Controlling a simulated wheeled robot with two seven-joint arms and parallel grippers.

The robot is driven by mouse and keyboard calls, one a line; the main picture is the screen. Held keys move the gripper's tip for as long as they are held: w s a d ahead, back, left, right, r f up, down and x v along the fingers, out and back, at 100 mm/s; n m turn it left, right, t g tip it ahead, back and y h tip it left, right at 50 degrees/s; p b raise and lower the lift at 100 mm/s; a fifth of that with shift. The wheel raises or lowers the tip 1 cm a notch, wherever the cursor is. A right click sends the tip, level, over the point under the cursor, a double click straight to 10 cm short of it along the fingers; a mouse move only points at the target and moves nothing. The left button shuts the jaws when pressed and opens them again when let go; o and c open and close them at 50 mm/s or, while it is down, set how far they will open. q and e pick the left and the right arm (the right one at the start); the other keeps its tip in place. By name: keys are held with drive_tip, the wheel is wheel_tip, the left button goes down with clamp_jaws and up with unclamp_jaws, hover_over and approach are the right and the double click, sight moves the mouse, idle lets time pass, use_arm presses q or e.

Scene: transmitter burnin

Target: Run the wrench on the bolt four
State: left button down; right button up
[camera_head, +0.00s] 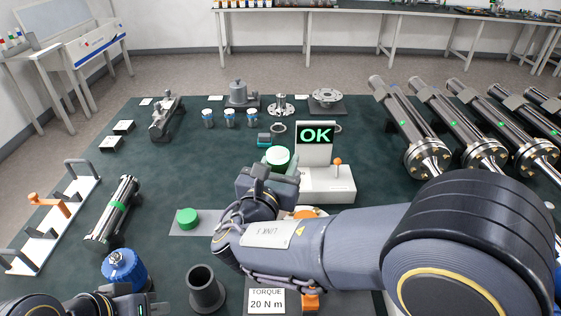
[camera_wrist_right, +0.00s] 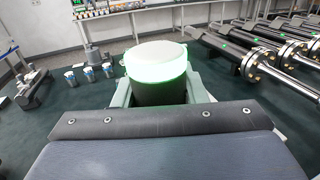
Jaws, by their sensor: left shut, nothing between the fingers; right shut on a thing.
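My right gripper (camera_head: 272,172) is shut on an upright dark cylinder with a white cap and a glowing green band, which looks like the wrench (camera_head: 278,155). In the right wrist view the wrench (camera_wrist_right: 155,70) stands between the two fingers (camera_wrist_right: 160,93); its lower end is hidden by the gripper. Bolt four cannot be made out, and my right forearm covers much of the middle of the bench. A display (camera_head: 315,137) behind the wrench reads OK in green. My left gripper (camera_head: 135,302) is shut and empty at the bottom left, partly cut off.
A blue part (camera_head: 123,268) and a dark hollow cup (camera_head: 206,288) stand near my left gripper. A green button (camera_head: 187,217) and a torque card (camera_head: 266,302) lie nearby. A metal tube (camera_head: 113,212) and rack (camera_head: 55,212) are left; flanged tubes (camera_head: 410,130) are right.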

drive_tip(key=shift+r+p, duration=1.95)
drive_tip(key=shift+r, duration=0.35)
drive_tip(key=shift+d, duration=0.1)
